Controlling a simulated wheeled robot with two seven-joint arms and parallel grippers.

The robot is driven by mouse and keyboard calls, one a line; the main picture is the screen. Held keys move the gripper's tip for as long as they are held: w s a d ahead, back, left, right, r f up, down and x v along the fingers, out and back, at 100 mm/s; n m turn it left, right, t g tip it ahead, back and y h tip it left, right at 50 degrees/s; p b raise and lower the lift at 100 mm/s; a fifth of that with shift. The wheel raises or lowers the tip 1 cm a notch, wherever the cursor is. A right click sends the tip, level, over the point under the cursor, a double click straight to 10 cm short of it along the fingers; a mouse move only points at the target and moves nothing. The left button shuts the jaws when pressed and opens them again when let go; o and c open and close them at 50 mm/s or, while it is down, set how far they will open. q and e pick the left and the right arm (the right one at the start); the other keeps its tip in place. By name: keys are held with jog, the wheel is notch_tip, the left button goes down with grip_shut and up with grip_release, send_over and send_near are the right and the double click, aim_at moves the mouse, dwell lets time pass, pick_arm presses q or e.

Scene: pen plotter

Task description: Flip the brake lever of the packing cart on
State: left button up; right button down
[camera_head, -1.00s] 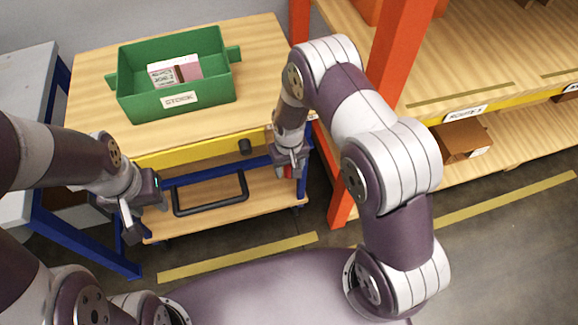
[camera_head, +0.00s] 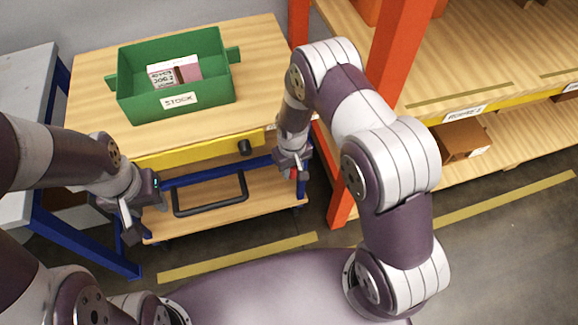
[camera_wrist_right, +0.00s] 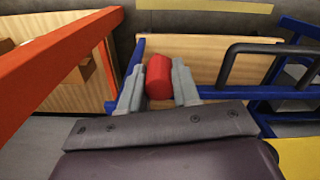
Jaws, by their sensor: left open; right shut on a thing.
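The packing cart (camera_head: 200,139) has a wooden top, a yellow front panel, a blue frame and a black handle (camera_head: 211,207). Its red brake lever (camera_wrist_right: 158,77) shows between the fingers of my right gripper (camera_wrist_right: 158,92) in the right wrist view. That gripper is shut on the lever. In the head view my right gripper (camera_head: 294,172) is at the cart's right front corner, and only a little red shows there. My left gripper (camera_head: 142,212) is open and empty, left of the black handle.
A green bin (camera_head: 207,98) labelled STOCK stands on the cart top with small boxes (camera_head: 174,73) in it. A shelf rack with an orange post (camera_head: 392,60) is close on the right. A grey table (camera_head: 25,85) is at the left. Floor is free in front.

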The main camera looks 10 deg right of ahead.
jog(key=d+n+p, duration=0.1)
jog(key=d+n, duration=0.7)
jog(key=n, duration=0.2)
jog(key=shift+w+d, duration=0.3)
jog(key=shift+w, duration=0.1)
jog(key=shift+r, duration=0.1)
jog(key=c, duration=0.8)
grip_release()
notch_tip(320, 180, up, 13)
jog(key=shift+f, duration=0.2)
